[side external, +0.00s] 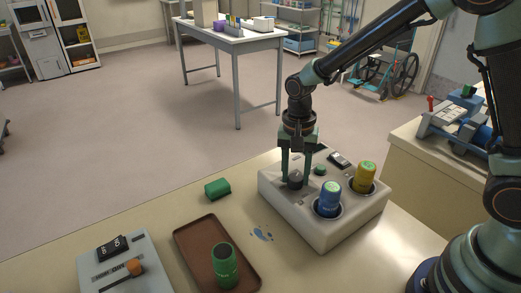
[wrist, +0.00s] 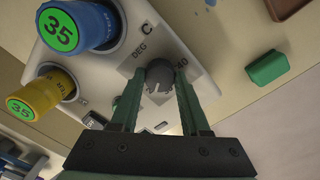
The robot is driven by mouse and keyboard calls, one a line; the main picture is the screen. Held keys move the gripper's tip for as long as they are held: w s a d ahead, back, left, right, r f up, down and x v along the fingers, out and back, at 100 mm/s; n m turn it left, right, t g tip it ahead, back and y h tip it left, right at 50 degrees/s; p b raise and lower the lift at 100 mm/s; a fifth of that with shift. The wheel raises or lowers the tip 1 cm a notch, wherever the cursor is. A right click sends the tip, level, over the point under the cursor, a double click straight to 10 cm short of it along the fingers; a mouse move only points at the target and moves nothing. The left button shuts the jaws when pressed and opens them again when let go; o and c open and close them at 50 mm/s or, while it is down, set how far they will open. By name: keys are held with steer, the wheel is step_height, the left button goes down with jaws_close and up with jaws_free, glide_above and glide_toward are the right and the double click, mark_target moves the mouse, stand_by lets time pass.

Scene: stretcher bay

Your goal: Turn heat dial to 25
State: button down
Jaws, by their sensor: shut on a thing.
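The heat dial (wrist: 159,76) is a dark grey knob with a pale pointer line on the light grey panel box (side external: 325,231). In the wrist view it sits between the fingertips of my gripper (wrist: 157,90), near printed "DEG C" and "40" marks. My gripper (side external: 296,180) points down in the side view and is shut on the dial (side external: 295,182). The number that the pointer meets is too small and partly hidden to read.
A blue canister (side external: 329,199) and a yellow canister (side external: 365,177) stand in the box's sockets. A green block (side external: 217,188) lies left of it. A brown tray (side external: 186,236) bears a green can (side external: 223,265). A switch box (side external: 126,273) stands at front left.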

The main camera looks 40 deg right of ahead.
mark_target(294, 176)
steer(key=shift+a+m, duration=0.15)
steer(key=shift+m, duration=0.45)
steer(key=shift+c, duration=1.9)
jaws_free()
step_height(294, 176, up, 12)
steer(key=shift+w, duration=0.25)
steer(key=shift+r, duration=0.1)
steer(key=s+d+r+n+t, duration=0.4)
steer(key=s+d+n+t, duration=0.2)
steer(key=s+d+n, duration=0.2)
steer(key=s+n, duration=0.2)
steer(key=n, duration=0.1)
steer(key=shift+s+d+r, duration=0.15)
steer(key=shift+s+r, duration=0.1)
steer(key=shift+s, duration=0.05)
